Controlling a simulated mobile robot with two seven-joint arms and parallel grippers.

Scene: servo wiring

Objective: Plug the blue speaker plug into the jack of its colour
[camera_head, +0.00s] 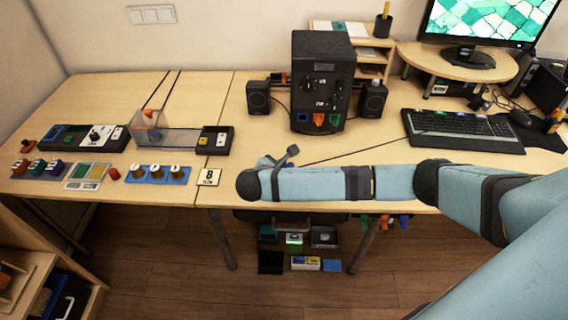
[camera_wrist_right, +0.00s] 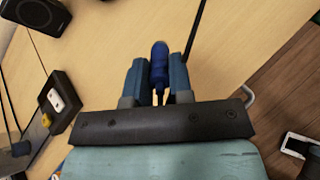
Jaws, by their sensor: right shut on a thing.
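My right gripper (camera_wrist_right: 158,75) is shut on a blue plug (camera_wrist_right: 159,62), which stands between the two fingers in the right wrist view. In the head view the right gripper (camera_head: 268,161) is partly hidden behind its own arm, above the desk's front middle. The black computer case (camera_head: 322,65) stands at the back, with a blue jack (camera_head: 303,117), an orange jack (camera_head: 319,119) and a green jack (camera_head: 335,120) low on its facing side. The gripper and plug are apart from the case, in front and left of it. My left gripper is not in view.
Black speakers (camera_head: 258,98) and (camera_head: 373,99) flank the case. A keyboard (camera_head: 462,130) lies at right. A device with a clear box (camera_head: 165,138) and small items fill the left desk.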

